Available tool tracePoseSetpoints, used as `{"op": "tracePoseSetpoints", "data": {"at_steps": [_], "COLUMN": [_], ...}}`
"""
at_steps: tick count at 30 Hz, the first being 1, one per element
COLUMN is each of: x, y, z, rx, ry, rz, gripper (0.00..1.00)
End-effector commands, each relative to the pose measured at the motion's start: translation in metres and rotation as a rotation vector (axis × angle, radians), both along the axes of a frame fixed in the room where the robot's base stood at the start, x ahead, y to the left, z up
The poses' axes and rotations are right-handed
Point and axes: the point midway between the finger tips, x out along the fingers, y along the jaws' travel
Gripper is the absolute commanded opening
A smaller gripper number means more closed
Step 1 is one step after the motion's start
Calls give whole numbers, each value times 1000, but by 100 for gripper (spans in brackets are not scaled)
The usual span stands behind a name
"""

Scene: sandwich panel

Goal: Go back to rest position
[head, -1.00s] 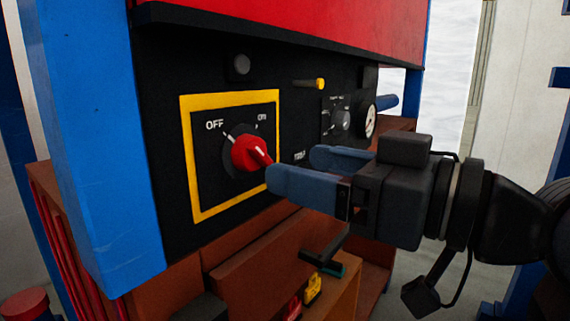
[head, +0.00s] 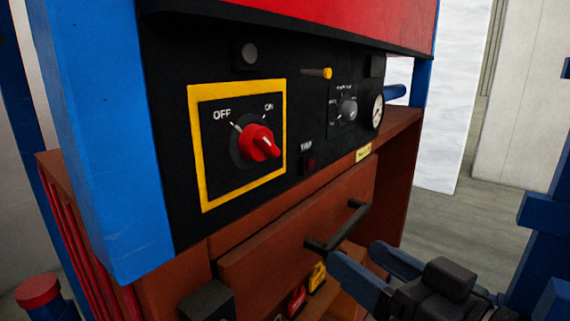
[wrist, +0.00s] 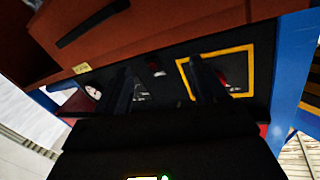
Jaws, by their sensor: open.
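My gripper (head: 362,268) is low at the right of the head view, its two blue fingers apart with nothing between them. It is below and to the right of the red knob (head: 260,143), clear of it, near the drawer handle (head: 336,228). The knob sits on the black panel (head: 305,95) in a yellow frame (head: 206,195), between the OFF and ON labels. In the wrist view, my dark fingers (wrist: 160,90) stand in front of the panel, and the yellow frame (wrist: 188,82) shows behind them, with the knob partly hidden.
A brown drawer (head: 270,255) with a black handle is just left of my fingers. Yellow and red items (head: 317,277) lie below it. A blue post (head: 95,130) stands at the left. A blue structure (head: 545,215) stands at the far right. Open floor (head: 445,225) shows between.

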Motion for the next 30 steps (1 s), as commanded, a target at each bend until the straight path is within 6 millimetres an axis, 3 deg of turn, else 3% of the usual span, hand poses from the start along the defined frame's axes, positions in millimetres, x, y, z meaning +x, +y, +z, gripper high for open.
{"op": "tracePoseSetpoints", "data": {"at_steps": [1,6,15,22,30], "x": [-7,-34,-107,-179,-267], "y": [-7,-33,-75,-99,-113], "z": [-19,-69,-137,-165,-170], "rx": [8,20,-29,-111,-225], "ry": [31,89,155,178,182], "rz": [-41,-181,-388,-496,-548], "gripper": [71,71,71,71,71]}}
